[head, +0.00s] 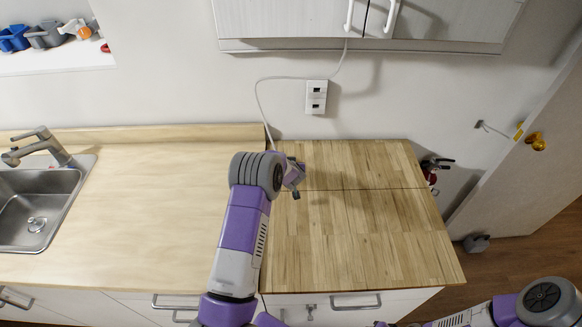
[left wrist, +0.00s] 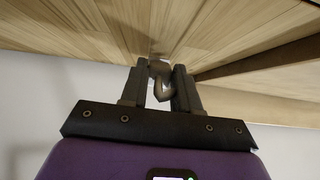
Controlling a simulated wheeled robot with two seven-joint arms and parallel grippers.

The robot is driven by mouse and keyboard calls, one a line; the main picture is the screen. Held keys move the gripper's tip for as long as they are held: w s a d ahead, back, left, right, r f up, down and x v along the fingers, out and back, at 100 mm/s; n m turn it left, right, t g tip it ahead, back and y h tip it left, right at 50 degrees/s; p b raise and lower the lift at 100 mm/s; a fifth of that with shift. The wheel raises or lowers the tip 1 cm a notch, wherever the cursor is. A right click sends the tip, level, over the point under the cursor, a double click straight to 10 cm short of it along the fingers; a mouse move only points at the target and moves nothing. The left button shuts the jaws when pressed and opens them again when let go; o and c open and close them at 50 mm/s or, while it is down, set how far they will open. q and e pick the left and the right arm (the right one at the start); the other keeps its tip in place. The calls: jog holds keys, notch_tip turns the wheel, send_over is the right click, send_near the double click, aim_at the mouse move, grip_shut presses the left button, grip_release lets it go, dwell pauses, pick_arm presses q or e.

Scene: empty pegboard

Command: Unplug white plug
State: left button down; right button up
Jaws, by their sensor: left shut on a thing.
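My left gripper (head: 298,180) is low over the wooden counter, near its back left part. In the left wrist view its two dark fingers (left wrist: 160,85) are shut on a small pale, shaded piece, the white plug (left wrist: 161,78); its shape is only partly visible. A white cord (head: 258,95) comes down from the upper cabinet, curves along the wall and drops behind my left wrist. The white wall outlet (head: 317,97) shows two dark sockets with nothing plugged in. My right arm enters at the bottom right; its gripper is out of the picture.
A sink with a faucet (head: 42,145) is at the left. The butcher-block counter (head: 370,235) is bare to the right of my gripper. A white cabinet (head: 290,18) hangs above. A red extinguisher (head: 431,172) and a door (head: 530,150) are at the right.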

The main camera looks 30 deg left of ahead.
pick_arm(q)
jog(key=c, duration=0.8)
grip_release()
jog(key=shift+o, duration=0.2)
jog(key=shift+r, duration=0.1)
jog(key=shift+v, duration=3.75)
